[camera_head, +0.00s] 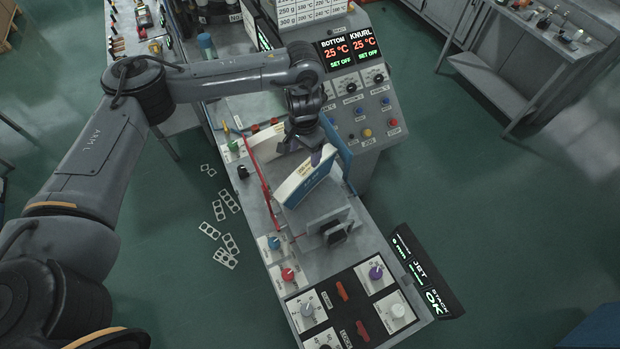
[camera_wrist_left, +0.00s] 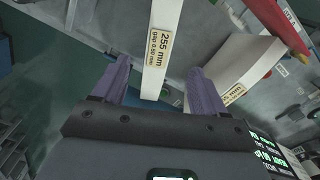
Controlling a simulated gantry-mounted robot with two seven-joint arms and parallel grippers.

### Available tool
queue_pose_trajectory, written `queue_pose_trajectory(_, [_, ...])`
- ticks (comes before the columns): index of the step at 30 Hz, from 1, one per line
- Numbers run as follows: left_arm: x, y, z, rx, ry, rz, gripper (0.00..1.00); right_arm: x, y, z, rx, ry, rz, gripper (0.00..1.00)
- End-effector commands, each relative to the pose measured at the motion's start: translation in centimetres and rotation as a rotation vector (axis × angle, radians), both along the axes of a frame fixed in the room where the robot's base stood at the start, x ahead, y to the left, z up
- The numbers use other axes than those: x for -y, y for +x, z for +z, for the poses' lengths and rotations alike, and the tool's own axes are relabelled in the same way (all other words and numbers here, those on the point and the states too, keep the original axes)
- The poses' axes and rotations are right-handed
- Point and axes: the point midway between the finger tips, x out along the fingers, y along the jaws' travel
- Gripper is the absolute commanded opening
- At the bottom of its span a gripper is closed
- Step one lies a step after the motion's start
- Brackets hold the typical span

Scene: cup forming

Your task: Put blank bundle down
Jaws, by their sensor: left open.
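A white blank bundle (camera_head: 302,181) with printing along its side stands tilted on the grey machine deck, beside a blue upright plate (camera_head: 339,158). My left gripper (camera_head: 306,150) is over its upper end, with its purple fingers open. In the left wrist view a white block with a "255 mm" label (camera_wrist_left: 162,50) lies between the two spread fingers (camera_wrist_left: 158,75), with gaps at both sides. A second white block (camera_wrist_left: 240,62) is to the right there; a pale block also shows left of the gripper (camera_head: 264,149) in the head view. My right gripper is not in view.
A red rail (camera_head: 262,185) runs along the deck's left side. A grey bracket (camera_head: 332,226) stands nearer on the deck, before the knob panel (camera_head: 348,302). A control panel with temperature displays (camera_head: 348,48) rises behind the gripper. Flat punched strips (camera_head: 228,243) lie on the floor.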

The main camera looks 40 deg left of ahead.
Motion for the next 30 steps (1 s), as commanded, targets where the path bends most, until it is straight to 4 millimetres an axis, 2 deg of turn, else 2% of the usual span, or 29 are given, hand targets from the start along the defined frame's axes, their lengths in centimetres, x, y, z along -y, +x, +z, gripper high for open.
queue_pose_trajectory(3, [0.0,-0.2,-2.1,-0.006,0.0,0.004,0.72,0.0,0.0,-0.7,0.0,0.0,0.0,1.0])
queue_pose_trajectory(7, [0.0,-0.1,-3.4,-0.005,0.0,0.003,0.72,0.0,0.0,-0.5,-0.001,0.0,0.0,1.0])
queue_pose_trajectory(17, [0.1,0.1,-5.3,-0.003,0.001,0.001,0.72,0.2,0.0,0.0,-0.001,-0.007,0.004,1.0])
queue_pose_trajectory(24, [0.2,0.3,-8.4,-0.003,0.0,0.0,0.72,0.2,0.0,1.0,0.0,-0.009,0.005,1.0])
queue_pose_trajectory(30, [0.2,0.3,-9.7,-0.002,-0.001,0.0,0.72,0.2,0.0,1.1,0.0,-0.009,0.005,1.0])
